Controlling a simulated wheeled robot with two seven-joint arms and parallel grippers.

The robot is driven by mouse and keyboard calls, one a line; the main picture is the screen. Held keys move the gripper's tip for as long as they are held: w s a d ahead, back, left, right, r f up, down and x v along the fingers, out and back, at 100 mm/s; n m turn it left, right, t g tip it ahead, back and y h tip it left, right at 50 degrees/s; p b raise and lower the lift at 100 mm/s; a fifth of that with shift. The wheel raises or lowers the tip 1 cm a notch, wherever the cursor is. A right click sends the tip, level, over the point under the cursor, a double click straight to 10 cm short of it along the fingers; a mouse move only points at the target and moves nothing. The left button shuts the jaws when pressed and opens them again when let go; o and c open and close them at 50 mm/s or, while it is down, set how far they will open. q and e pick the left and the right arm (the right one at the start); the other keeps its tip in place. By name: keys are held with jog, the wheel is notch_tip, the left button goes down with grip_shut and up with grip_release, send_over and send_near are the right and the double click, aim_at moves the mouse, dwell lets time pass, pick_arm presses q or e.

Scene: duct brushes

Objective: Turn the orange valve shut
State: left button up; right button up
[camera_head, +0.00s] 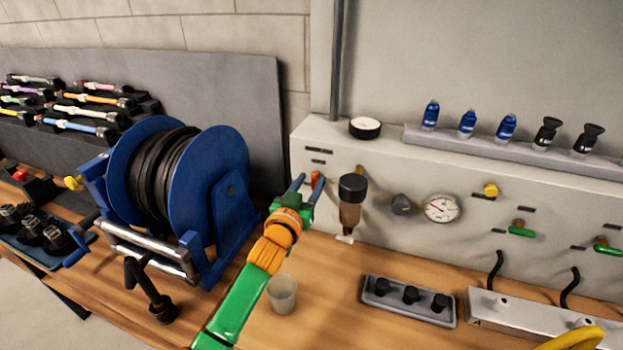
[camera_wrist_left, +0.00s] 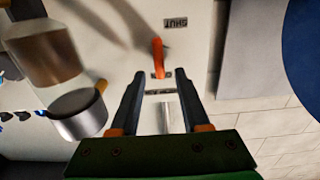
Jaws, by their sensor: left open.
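The orange valve (camera_head: 316,179) is a small lever on the front of the light grey panel (camera_head: 335,240), at its left end. In the left wrist view the orange lever (camera_wrist_left: 158,58) stands out near a label reading SHUT (camera_wrist_left: 175,23), which appears upside down. My left gripper (camera_head: 306,184) is open in front of the panel. In the left wrist view its two dark fingers (camera_wrist_left: 161,76) lie on either side of the lever's line, with nothing held between them. The lever shows just past the fingertips; I cannot tell whether they touch it. My right gripper is not in view.
A filter cup with a dark cap (camera_head: 352,190) hangs just right of the valve. A blue hose reel (camera_head: 222,180) stands close on the left. A clear cup (camera_head: 283,294) stands on the bench under my arm. A gauge (camera_head: 442,208) and green valves (camera_head: 521,230) are farther right.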

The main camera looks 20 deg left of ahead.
pick_arm(q)
jog(key=shift+w+f, duration=0.2)
jog(key=shift+w, duration=0.4)
jog(key=shift+w+f, duration=0.2)
jog(key=shift+w, duration=0.35)
jog(key=shift+s+r, duration=0.2)
jog(key=shift+s, duration=0.1)
jog(key=shift+c, duration=0.7)
jog(key=shift+s, duration=0.1)
grip_shut()
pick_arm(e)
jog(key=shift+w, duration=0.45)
pick_arm(q)
jog(key=shift+m, duration=0.3)
jog(key=m, duration=0.3)
jog(key=shift+d+m+p, duration=0.25)
jog(key=shift+m+p, duration=0.05)
jog(key=m, duration=0.4)
jog(key=shift+d+f+m, duration=0.1)
jog(key=shift+d+m, duration=0.15)
jog(key=shift+m, duration=0.05)
jog(key=m, duration=0.4)
jog(key=shift+d+f, duration=0.15)
jog(key=shift+f, duration=0.05)
jog(key=shift+f+m, duration=0.15)
jog(key=shift+m, duration=2.35)
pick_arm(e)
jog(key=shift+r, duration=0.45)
